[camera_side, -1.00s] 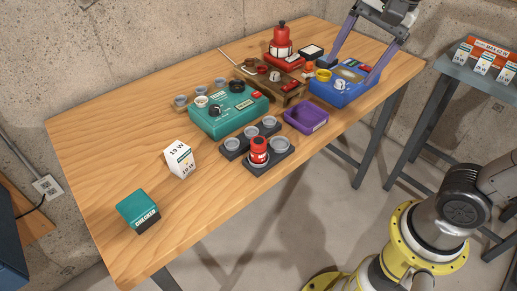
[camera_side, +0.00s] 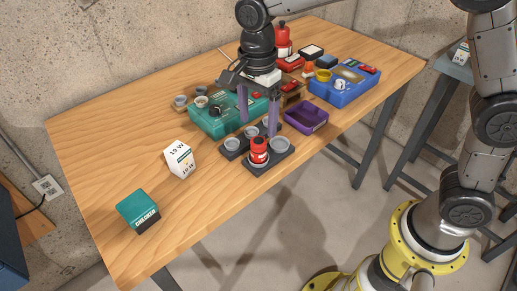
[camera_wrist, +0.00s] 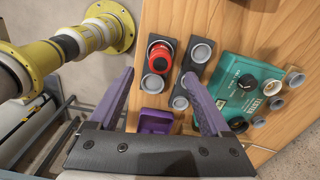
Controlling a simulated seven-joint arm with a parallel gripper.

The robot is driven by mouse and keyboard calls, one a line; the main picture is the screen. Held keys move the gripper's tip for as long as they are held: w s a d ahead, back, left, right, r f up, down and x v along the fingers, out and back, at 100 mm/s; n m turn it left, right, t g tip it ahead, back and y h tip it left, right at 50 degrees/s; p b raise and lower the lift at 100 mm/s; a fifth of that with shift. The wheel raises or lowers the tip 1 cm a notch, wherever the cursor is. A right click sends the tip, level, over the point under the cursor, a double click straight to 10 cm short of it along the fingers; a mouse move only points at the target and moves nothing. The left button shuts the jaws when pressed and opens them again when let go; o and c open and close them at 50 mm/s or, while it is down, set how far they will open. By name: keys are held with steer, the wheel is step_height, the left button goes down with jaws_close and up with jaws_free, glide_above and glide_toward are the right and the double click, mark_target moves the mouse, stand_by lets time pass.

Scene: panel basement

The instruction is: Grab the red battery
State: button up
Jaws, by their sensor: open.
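The red battery (camera_side: 259,150) stands upright in one cup of a dark two-cup holder (camera_side: 281,158) near the table's front edge. In the wrist view the red battery (camera_wrist: 160,58) shows at the upper middle, beyond the fingertips. My gripper (camera_side: 257,118) is open and empty, pointing down. It hangs above the holders, a little behind and above the battery in the side view. In the wrist view my gripper's purple fingers (camera_wrist: 160,88) are spread wide, and the battery lies ahead, between their lines. The cup around the battery's base is partly hidden.
A second dark holder with empty cups (camera_side: 232,146) is beside it. The teal device (camera_side: 205,125), purple tray (camera_side: 306,116) and blue box (camera_side: 345,88) stand close by. A white box (camera_side: 179,159) and teal checker (camera_side: 138,211) are at the left; bare wood lies between.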

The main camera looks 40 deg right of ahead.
mark_target(258, 140)
steer(key=shift+d+f, duration=0.15)
steer(key=shift+f, duration=3.7)
jaws_close()
